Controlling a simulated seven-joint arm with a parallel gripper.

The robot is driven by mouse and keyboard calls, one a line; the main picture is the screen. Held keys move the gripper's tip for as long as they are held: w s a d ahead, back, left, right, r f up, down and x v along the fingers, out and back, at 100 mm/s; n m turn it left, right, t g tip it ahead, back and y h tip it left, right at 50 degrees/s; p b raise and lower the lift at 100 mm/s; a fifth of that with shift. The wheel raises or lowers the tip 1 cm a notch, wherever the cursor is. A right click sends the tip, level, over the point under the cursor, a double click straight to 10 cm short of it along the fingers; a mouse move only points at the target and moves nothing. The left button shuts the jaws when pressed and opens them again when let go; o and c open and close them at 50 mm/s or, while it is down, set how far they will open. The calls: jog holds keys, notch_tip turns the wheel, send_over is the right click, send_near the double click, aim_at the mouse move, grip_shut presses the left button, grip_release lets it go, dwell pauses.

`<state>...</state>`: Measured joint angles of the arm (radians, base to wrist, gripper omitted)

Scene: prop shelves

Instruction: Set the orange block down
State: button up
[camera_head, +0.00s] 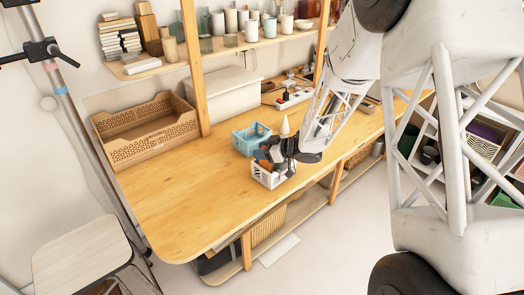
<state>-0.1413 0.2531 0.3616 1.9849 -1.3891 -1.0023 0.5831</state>
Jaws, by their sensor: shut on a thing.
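My gripper (277,153) is dark and reaches in from the right, low over a small white basket (272,180) near the front edge of the wooden table. A small orange patch, which looks like the orange block (264,163), shows at the gripper's fingers, at the basket's opening. The gripper is shut on it. Most of the block is hidden by the fingers and the basket rim. I cannot tell whether the block touches the basket.
A light blue basket (245,146) stands just behind the white one, with a pale cone (284,126) to its right. A large wooden crate (148,142) sits at the back left. The table's left front (185,205) is clear. Shelf posts rise behind.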

jog(key=shift+f, duration=0.1)
jog(key=o, duration=1.2)
jog(key=v, duration=1.2)
jog(key=shift+r, duration=0.25)
